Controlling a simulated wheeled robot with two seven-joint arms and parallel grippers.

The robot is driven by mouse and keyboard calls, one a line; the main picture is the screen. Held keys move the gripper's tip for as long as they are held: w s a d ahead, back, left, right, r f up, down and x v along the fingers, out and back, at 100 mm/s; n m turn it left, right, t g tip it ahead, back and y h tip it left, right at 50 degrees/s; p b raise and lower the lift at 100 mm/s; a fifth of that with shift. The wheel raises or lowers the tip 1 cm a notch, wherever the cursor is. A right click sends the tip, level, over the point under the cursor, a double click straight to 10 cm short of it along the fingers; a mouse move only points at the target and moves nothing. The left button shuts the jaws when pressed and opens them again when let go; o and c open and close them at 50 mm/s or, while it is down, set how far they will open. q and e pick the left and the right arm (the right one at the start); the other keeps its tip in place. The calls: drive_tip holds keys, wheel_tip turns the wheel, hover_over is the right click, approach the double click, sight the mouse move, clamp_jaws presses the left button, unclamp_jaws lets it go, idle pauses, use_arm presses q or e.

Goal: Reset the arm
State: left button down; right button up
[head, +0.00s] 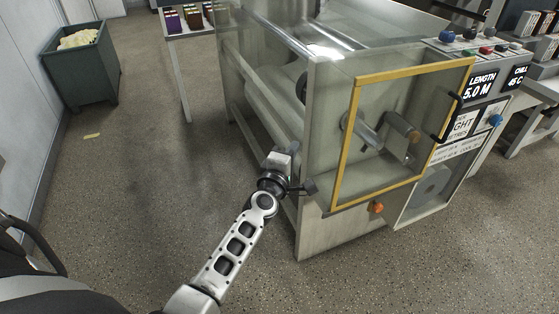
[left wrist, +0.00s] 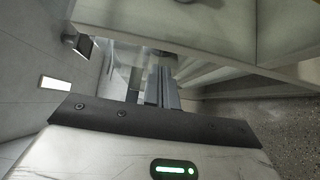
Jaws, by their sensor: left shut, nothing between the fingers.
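My left gripper (head: 281,158) is at the left side of the coating machine (head: 312,150), close to its front corner post, with its arm reaching in from the lower left. In the left wrist view the gripper's grey fingers (left wrist: 163,88) are together with nothing between them. I cannot tell from the head view whether the gripper touches the machine. My right arm and gripper are not in view.
The machine has a yellow-framed clear door (head: 345,150), rollers behind it and a control panel (head: 480,88) at the right. A grey bin (head: 83,75) stands at the far left. A small table (head: 190,30) stands behind. The floor (head: 150,150) left of the machine is mostly clear.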

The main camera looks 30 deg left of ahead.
use_arm(q)
drive_tip(key=s, duration=0.5)
drive_tip(key=shift+s+d, duration=0.15)
drive_tip(key=shift+d, duration=0.05)
drive_tip(key=s+d+f+m+g+h, duration=0.2)
drive_tip(key=s+d+f+m, duration=0.1)
drive_tip(key=s+m, duration=0.4)
drive_tip(key=s+d+f+m+g+h, duration=0.1)
drive_tip(key=s+d+f+m+g, duration=0.1)
drive_tip(key=s+m, duration=0.5)
drive_tip(key=s+d+f+m+g+h, duration=0.2)
drive_tip(key=s+d+f+m+g, duration=0.1)
drive_tip(key=s+d+m, duration=0.3)
drive_tip(key=shift+s+d+f+m+h, duration=0.45)
drive_tip(key=shift+s+m, duration=0.35)
drive_tip(key=shift+s, duration=0.35)
drive_tip(key=shift+a, duration=0.1)
